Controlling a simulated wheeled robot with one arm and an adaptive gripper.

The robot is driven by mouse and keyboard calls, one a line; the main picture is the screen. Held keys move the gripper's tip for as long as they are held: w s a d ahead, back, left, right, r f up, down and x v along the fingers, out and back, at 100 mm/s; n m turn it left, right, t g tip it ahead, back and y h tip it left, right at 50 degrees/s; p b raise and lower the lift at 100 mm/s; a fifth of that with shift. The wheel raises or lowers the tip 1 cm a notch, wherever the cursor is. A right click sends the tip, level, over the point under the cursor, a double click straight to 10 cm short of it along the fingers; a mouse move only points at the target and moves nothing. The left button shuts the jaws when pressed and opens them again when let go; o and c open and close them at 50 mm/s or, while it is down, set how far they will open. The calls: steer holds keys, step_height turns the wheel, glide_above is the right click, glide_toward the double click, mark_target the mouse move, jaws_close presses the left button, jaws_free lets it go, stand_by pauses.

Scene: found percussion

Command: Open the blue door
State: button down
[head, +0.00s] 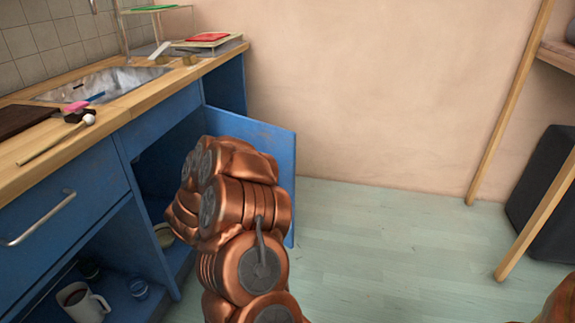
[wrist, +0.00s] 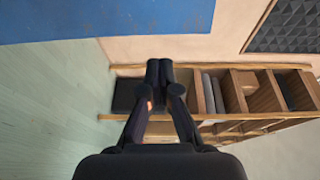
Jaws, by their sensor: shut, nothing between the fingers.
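The blue door (head: 270,138) stands swung out from the cabinet front in the head view, at the right of the dark opening under the sink. My copper arm covers much of it. A blue panel (wrist: 100,18) along the top of the wrist view looks like the same door. My gripper (wrist: 159,68) shows in the wrist view with its black fingers together and nothing between them. It appears apart from the blue panel, below it in the picture. In the head view my gripper is hidden behind my arm.
The wooden counter (head: 140,100) holds a sink (head: 55,92) and a mallet (head: 60,138). The pale floor (head: 390,240) at right is clear. A wooden shelf (wrist: 285,68) shows in the wrist view.

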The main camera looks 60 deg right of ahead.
mark_target(292, 158)
steer(key=shift+g, duration=0.4)
steer(key=d+b, duration=0.1)
steer(key=d, duration=0.3)
steer(key=s+d+b, duration=0.1)
steer(key=d, duration=0.8)
steer(key=shift+s+f+b, duration=0.1)
steer(key=shift+s+b, duration=0.05)
steer(key=shift+b, duration=0.25)
steer(key=shift+d, duration=0.65)
steer(key=shift+d, duration=0.1)
